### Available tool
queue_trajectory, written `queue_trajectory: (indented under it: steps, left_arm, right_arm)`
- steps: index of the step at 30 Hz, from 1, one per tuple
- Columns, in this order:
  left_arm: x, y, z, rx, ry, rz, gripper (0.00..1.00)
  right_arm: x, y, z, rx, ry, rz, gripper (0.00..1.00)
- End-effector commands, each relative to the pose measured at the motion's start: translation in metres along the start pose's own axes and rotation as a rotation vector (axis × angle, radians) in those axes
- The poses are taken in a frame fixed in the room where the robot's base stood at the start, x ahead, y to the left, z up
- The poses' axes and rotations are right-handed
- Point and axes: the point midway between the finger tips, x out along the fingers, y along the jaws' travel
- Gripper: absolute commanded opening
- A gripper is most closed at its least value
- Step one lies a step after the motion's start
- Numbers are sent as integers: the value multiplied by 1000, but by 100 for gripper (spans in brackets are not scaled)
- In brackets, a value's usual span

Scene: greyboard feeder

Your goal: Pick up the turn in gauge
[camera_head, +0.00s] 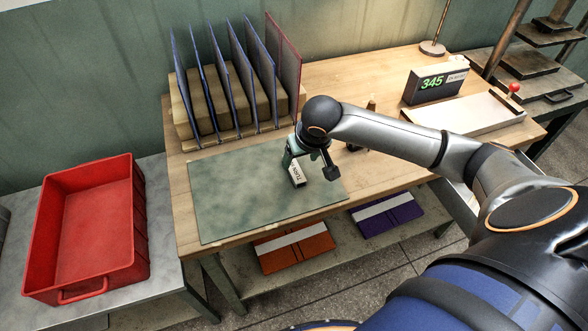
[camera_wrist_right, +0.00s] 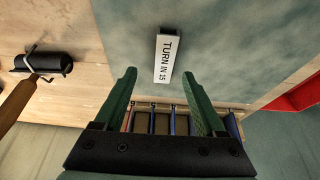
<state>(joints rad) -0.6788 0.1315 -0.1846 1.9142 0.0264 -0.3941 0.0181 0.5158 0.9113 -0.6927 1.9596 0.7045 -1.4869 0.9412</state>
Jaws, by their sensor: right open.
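The turn in gauge, a small white block marked "TURN IN 15" (camera_wrist_right: 165,58), lies on the green mat in the right wrist view. In the head view the gauge (camera_head: 298,174) shows near the mat's right side, partly hidden by my right gripper (camera_head: 291,161). In the right wrist view my right gripper (camera_wrist_right: 160,73) has its two green fingers spread, with the gauge's lower end showing between and just beyond the tips. Nothing is held. The remaining height above the gauge is hard to judge. My left gripper is not in view.
The green mat (camera_head: 235,205) is otherwise clear. A wooden rack (camera_head: 182,112) with several upright boards stands behind it. A black roller (camera_wrist_right: 38,63) with a wooden handle lies to the right of the mat. A red crate (camera_head: 85,225) stands left; a display (camera_head: 435,84) stands back right.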

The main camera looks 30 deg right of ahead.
Motion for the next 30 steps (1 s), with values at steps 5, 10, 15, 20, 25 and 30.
queue_trajectory:
  steps: [5, 10, 15, 20, 25, 30]
  left_arm:
    - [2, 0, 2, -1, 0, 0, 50]
    - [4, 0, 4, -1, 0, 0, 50]
    - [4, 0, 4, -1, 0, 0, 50]
    - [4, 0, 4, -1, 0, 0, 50]
    - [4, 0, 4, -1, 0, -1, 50]
    - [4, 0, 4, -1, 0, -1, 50]
  right_arm:
    - [22, -5, 1, -1, -2, 0, 72]
    - [46, -7, 0, 0, -1, 1, 72]
    - [52, -7, 0, -1, 1, 0, 72]
    - [52, -7, 0, -1, 1, -1, 72]
    - [52, -7, 0, -1, 1, -1, 53]
    - [52, -7, 0, -1, 0, 0, 34]
